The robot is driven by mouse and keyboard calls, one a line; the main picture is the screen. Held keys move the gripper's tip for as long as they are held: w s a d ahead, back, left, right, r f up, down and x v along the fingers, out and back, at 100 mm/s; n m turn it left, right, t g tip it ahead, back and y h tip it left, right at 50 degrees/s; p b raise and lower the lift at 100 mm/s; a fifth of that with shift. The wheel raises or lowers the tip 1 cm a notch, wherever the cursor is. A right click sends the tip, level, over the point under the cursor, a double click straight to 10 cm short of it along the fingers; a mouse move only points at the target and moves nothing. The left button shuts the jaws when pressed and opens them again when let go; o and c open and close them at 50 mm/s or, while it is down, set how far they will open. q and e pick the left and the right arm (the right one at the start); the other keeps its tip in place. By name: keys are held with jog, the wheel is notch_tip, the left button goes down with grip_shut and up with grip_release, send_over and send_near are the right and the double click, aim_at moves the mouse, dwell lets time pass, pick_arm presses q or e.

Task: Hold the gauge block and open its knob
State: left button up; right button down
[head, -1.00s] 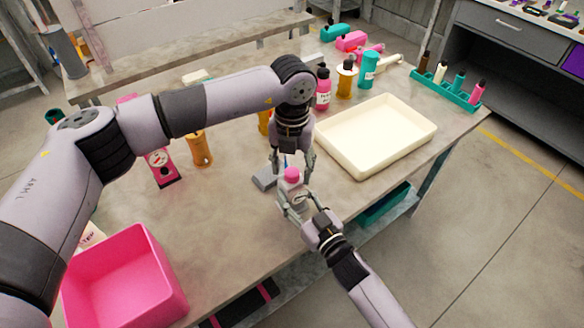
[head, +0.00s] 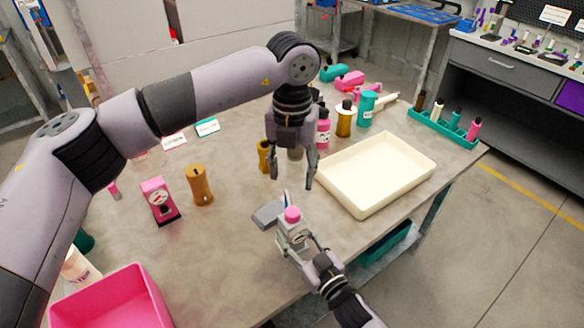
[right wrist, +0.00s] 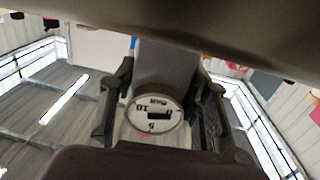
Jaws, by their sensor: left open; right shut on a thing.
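The gauge block (head: 293,234) is a small grey block with a round pink knob (head: 292,214) on top. My right gripper (head: 297,246) is shut on the block and holds it upright near the table's front edge. In the right wrist view the block's round white dial (right wrist: 152,117) shows between the fingers. My left gripper (head: 291,183) is open and empty, pointing down above the knob and apart from it. Whether the knob has turned cannot be told.
A grey flat piece (head: 268,213) lies just behind the block. A cream tray (head: 372,207) stands to the right, a pink bin (head: 115,300) at the lower left. Several bottles stand behind the tray.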

jog(key=c, duration=0.8)
grip_release()
